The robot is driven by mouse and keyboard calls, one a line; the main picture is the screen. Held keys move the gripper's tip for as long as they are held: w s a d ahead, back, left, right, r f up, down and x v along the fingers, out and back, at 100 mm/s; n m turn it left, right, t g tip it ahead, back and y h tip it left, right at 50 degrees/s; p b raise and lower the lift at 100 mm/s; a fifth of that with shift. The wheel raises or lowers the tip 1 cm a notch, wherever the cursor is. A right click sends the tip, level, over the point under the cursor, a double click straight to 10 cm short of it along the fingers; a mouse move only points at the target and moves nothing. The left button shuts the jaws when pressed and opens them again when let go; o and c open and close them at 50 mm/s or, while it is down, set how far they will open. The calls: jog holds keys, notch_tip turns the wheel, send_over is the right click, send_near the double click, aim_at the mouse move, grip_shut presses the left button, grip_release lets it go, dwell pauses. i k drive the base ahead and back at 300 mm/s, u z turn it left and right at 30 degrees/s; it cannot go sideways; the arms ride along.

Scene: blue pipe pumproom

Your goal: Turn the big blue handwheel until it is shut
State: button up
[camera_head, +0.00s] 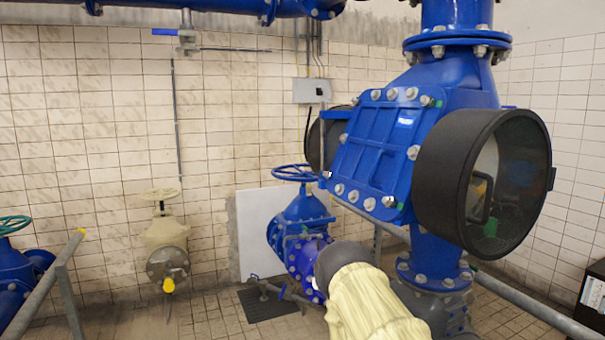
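The blue handwheel (296,173) sits flat on top of a blue gate valve (305,205) in the middle of the view, low against the back wall. Its rim and spokes show from above and the side, and nothing is touching it that I can see. Whether the valve is open or shut cannot be told. Part of my arm (372,305), in a cream sleeve with a dark end, rises from the bottom edge in front of the valve's lower body. My gripper does not show in this view.
A large blue valve body (385,150) with a black round housing (458,175) stands close on the right. A cream valve (165,240) and a teal handwheel (14,224) are at left. A grey rail (45,285) crosses the lower left. Tiled floor shows between.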

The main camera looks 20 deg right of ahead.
aim_at(305, 176)
jog(key=u, duration=0.35)
jog(key=i, duration=1.45)
jog(key=u, duration=0.25)
jog(key=i, duration=1.65)
jog(key=z, duration=0.7)
jog(key=i, duration=1.5)
jog(key=z, duration=0.9)
